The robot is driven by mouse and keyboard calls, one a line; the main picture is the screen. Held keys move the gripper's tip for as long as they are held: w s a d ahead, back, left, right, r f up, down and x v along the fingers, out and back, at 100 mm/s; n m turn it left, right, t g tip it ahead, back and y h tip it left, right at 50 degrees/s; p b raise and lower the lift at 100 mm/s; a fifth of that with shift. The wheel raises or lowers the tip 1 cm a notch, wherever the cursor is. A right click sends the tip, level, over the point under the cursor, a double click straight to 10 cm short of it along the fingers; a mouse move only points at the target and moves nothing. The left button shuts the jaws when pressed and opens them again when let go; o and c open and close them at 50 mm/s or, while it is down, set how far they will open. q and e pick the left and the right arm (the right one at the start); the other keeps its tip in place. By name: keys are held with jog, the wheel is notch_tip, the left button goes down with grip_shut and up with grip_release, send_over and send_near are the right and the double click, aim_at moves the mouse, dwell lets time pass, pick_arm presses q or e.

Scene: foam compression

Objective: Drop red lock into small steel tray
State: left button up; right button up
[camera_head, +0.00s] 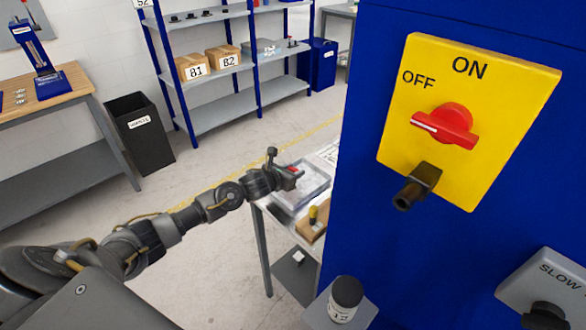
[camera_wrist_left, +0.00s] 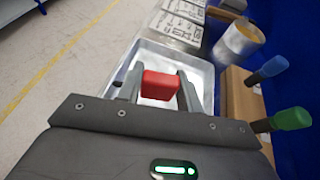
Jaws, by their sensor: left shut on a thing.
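The red lock (camera_wrist_left: 160,85) is held between the two fingers of my left gripper (camera_wrist_left: 158,92) in the left wrist view. In the head view, a bit of the red lock (camera_head: 292,169) shows at the left gripper (camera_head: 290,177). The small steel tray (camera_wrist_left: 205,73) lies below and beyond the fingers in the wrist view, with the lock in front of it. In the head view the tray (camera_head: 308,192) is on the side table, beneath and right of the gripper. The gap between lock and tray is hard to judge. My right gripper is in neither view.
A blue machine cabinet (camera_head: 350,130) with a yellow switch panel (camera_head: 460,90) stands right of the tray. A metal can (camera_wrist_left: 238,42), a blue-handled tool (camera_wrist_left: 268,69) and a green-handled tool (camera_wrist_left: 288,119) sit right of the tray. Open floor lies to the left.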

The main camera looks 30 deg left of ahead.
pick_arm(q)
jog(key=shift+f, duration=0.8)
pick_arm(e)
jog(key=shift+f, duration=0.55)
pick_arm(q)
jog(key=o, duration=1.1)
jog(key=b+v, duration=0.2)
jog(key=v, duration=0.9)
jog(key=shift+b, duration=0.3)
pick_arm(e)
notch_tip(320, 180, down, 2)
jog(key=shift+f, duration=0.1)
pick_arm(q)
jog(key=shift+f, duration=0.1)
